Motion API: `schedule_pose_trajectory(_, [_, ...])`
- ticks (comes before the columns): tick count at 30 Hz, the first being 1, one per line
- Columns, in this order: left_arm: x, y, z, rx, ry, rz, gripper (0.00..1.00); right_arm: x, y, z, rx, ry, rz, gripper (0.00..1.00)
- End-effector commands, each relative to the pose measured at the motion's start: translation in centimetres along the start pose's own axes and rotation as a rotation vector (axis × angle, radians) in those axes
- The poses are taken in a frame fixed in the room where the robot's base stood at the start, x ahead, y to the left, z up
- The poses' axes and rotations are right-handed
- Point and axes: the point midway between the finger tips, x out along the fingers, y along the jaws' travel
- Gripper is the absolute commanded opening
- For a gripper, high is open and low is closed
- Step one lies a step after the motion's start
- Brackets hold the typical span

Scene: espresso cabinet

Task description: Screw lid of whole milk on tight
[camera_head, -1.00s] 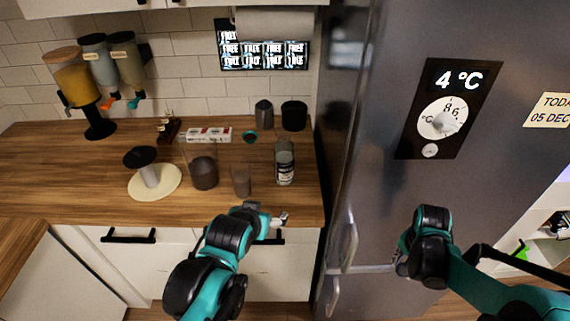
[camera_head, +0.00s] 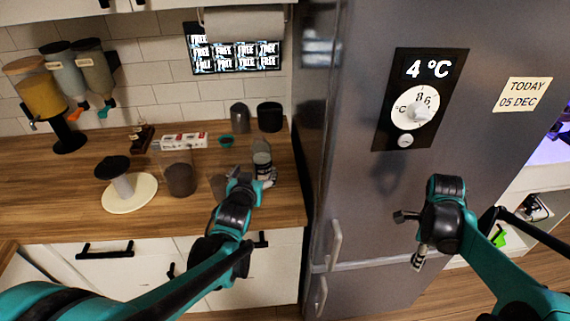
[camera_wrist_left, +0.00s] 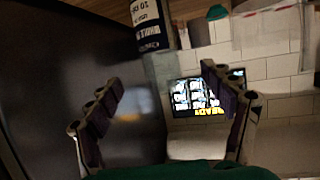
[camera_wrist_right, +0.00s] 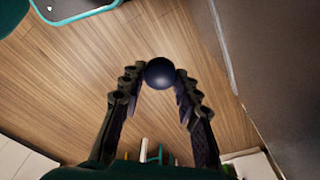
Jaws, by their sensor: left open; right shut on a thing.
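The whole milk bottle (camera_head: 262,153) stands on the counter near its right end, clear above with a dark label. Its label and clear side (camera_wrist_left: 152,25) show upside down at the top of the left wrist view. My left gripper (camera_head: 268,180) is open at the front of the bottle, its lower part partly hidden. In the left wrist view the fingers are apart with no object gripped between them. My right gripper (camera_head: 419,260) is in front of the fridge, far from the bottle. In the right wrist view it is shut on a dark blue round lid (camera_wrist_right: 159,73).
A brown-filled clear container (camera_head: 181,178) and a paper-roll stand (camera_head: 143,196) are left of the bottle. A grey canister (camera_head: 239,117) and a black cup (camera_head: 270,117) stand behind it. The fridge (camera_head: 345,190) with its handles is close on the right.

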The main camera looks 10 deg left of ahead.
Motion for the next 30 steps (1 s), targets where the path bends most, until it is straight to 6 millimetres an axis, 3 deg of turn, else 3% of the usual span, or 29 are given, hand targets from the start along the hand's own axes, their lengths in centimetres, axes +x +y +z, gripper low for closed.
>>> schedule_pose_trajectory(5, [0.8, 0.0, 0.1, 0.0, -0.001, 0.0, 0.82, 0.5, 0.0, 0.1, -0.002, 0.0, 0.0, 0.12])
schedule_pose_trajectory(15, [6.2, 0.0, 0.2, 0.0, -0.001, 0.0, 0.82, 2.5, 0.0, 0.3, -0.003, 0.0, -0.001, 0.12])
schedule_pose_trajectory(30, [7.2, 0.0, 0.1, 0.0, -0.001, 0.0, 0.82, 2.8, 0.0, 0.4, -0.003, 0.0, -0.001, 0.12])
